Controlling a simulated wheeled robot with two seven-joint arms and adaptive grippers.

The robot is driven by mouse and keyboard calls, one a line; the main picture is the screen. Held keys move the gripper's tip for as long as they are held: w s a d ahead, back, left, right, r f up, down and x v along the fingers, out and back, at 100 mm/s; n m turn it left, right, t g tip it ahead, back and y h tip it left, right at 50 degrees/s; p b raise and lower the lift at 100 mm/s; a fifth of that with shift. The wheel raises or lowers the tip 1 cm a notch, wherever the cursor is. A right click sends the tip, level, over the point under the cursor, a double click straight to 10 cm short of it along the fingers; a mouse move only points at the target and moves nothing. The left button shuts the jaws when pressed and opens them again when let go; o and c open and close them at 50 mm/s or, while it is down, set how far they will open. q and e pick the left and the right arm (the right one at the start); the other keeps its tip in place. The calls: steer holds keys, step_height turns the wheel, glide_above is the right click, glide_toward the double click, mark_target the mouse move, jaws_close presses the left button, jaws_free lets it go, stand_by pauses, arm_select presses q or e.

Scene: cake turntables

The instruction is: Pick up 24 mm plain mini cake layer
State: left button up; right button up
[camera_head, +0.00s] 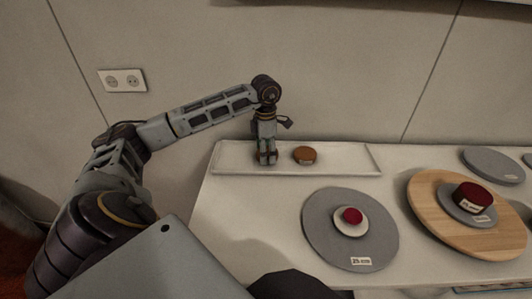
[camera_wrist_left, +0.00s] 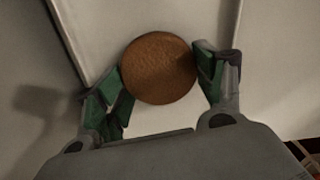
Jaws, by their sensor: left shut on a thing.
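My left gripper (camera_head: 266,158) points down over the left part of a long white tray (camera_head: 342,165) at the back of the table. In the left wrist view, a round plain brown cake layer (camera_wrist_left: 160,68) sits between the green-padded fingers of the left gripper (camera_wrist_left: 160,80), which are shut on it. In the head view the fingers mostly hide this layer, and I cannot tell whether it touches the tray. A second brown cake layer (camera_head: 305,154) lies on the tray just right of the gripper, with a small unreadable label. My right gripper is not in view.
A grey turntable (camera_head: 320,235) bears a white disc (camera_head: 340,228) with a small red cake (camera_head: 352,215). A wooden turntable (camera_head: 425,205) bears a grey disc (camera_head: 452,208) with a larger red cake (camera_head: 470,196). A grey disc (camera_head: 490,163) lies at back right. The wall is close behind the tray.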

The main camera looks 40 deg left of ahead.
arm_select(q)
steer(key=shift+r, duration=0.5)
step_height(320, 180, up, 6)
steer(key=shift+r+p, duration=0.25)
steer(key=shift+p, duration=0.5)
steer(key=shift+r, duration=1)
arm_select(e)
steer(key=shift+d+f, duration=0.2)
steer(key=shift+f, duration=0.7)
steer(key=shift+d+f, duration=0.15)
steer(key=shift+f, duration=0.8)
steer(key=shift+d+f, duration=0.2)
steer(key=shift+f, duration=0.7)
